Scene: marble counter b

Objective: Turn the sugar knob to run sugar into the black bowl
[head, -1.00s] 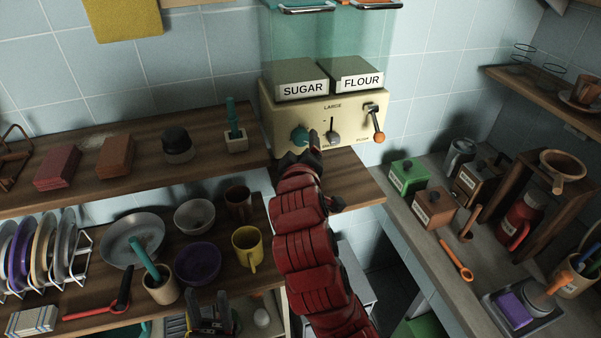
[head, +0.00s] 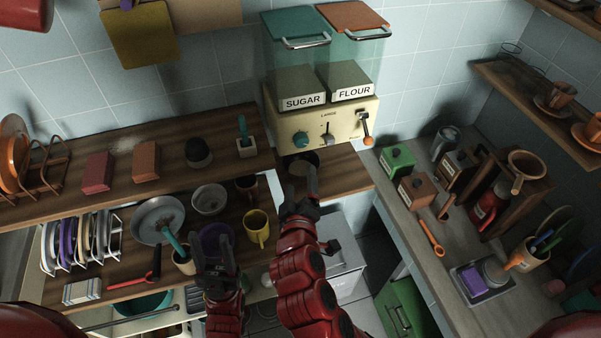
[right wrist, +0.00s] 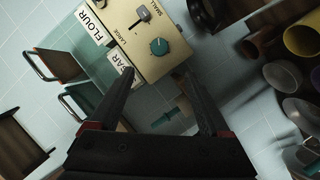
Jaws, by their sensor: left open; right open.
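The cream dispenser (head: 318,121) has a clear bin labelled SUGAR (head: 303,101) at left and one labelled FLOUR (head: 353,92) at right. The teal sugar knob (head: 300,139) is on its front, left side; it also shows in the right wrist view (right wrist: 159,46). A dark round bowl (head: 303,158), apparently the black bowl, is on the shelf under the knob, partly hidden by my right gripper. My right gripper (head: 302,186) is open and empty, below and in front of the knob, apart from it. My left gripper (head: 212,246) is open, low in front of the lower shelf.
An orange-tipped lever (head: 367,129) is on the dispenser's right. The lower shelf holds a yellow mug (head: 257,228), a purple bowl (head: 214,238) and a pan (head: 158,219). Green (head: 398,160) and brown boxes stand on the right counter.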

